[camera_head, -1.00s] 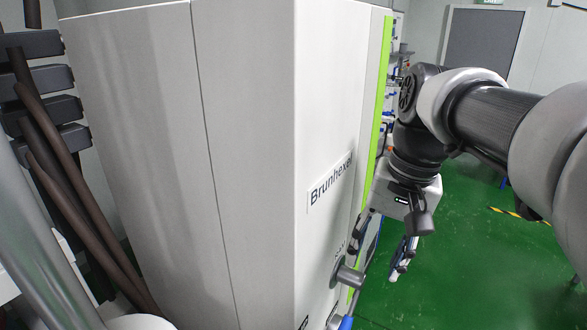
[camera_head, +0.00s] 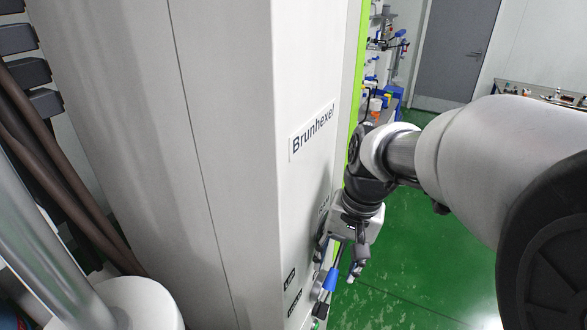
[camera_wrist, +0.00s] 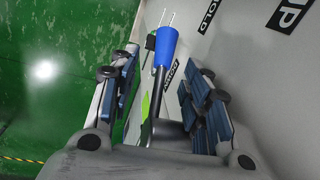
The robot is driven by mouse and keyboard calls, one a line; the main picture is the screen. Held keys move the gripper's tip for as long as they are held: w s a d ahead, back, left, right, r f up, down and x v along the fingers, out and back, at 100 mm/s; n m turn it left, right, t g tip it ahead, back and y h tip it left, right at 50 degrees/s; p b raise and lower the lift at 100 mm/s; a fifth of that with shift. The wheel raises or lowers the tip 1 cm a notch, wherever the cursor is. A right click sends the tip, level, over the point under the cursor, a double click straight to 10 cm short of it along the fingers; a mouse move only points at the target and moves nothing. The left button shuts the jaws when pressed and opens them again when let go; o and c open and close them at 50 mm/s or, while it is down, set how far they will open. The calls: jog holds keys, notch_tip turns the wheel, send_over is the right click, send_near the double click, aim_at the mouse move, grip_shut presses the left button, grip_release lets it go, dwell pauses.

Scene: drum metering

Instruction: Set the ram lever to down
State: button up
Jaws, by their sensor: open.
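The ram lever has a dark rod and a blue grip (camera_wrist: 166,45). In the wrist view it stands between the two fingers of my gripper (camera_wrist: 165,75), which is open, with a finger on each side. A DOWN label (camera_wrist: 173,72) lies beside the lever on the panel, with a HOLD label (camera_wrist: 208,14) and an UP label (camera_wrist: 288,15) further right. I cannot tell which label the lever is set to. In the head view the blue grip (camera_head: 329,279) shows just below my gripper (camera_head: 341,262), at the machine's side. My gripper hides the lever's pivot there.
The tall pale machine (camera_head: 225,150) with the Brunhexel plate (camera_head: 312,131) fills the left and centre. Green floor (camera_head: 410,245) to the right is open. Shelves with small items stand behind.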

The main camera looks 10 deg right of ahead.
jog(key=shift+a+f, duration=0.1)
jog(key=shift+f, duration=0.55)
jog(key=shift+c, duration=0.5)
grip_shut()
